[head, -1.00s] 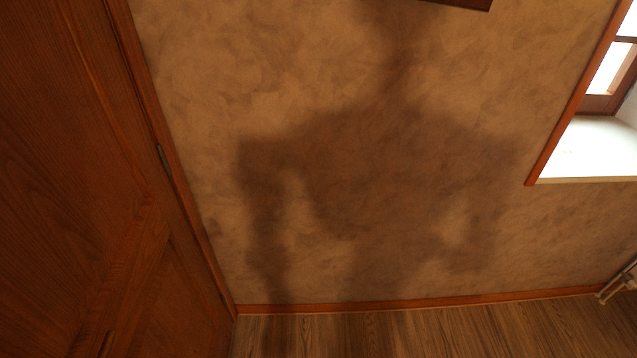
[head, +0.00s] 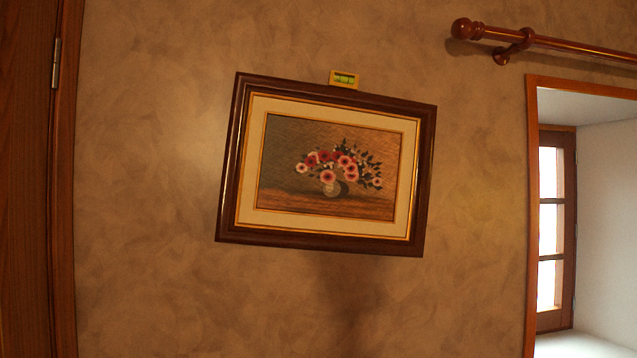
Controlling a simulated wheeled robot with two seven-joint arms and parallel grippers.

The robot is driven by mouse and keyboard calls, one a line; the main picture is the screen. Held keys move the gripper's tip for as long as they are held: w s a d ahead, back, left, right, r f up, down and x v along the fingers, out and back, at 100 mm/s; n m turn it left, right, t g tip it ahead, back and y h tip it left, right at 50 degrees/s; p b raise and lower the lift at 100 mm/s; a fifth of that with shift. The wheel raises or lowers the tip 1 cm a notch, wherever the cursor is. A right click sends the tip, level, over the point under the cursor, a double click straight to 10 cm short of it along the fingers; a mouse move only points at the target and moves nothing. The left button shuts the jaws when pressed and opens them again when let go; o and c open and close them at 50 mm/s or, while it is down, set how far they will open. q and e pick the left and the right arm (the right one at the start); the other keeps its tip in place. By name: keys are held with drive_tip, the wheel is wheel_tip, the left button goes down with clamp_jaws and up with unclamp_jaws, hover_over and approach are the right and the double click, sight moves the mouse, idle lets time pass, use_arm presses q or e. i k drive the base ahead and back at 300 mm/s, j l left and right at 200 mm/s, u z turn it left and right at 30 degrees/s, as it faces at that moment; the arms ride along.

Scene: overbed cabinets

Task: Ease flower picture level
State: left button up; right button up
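The flower picture (head: 328,232) hangs on the wall in the middle of the head view. It has a dark brown frame, a cream mat and a painting of pink and red flowers in a vase. It is tilted, its left end higher than its right. A small yellow spirit level (head: 344,80) with a green vial sits on the top edge, near the middle. The bubble is too small to read. Neither of my grippers is in view.
A wooden door with a hinge (head: 57,62) stands at the left edge. A wooden curtain rod (head: 570,41) is at the upper right, above a recessed window (head: 556,230). The wall (head: 150,200) around the picture is bare.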

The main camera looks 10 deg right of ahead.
sight(307, 166)
drive_tip(key=i+l+u, duration=0.1)
drive_tip(key=i+l, duration=0.9)
drive_tip(key=i, duration=0.1)
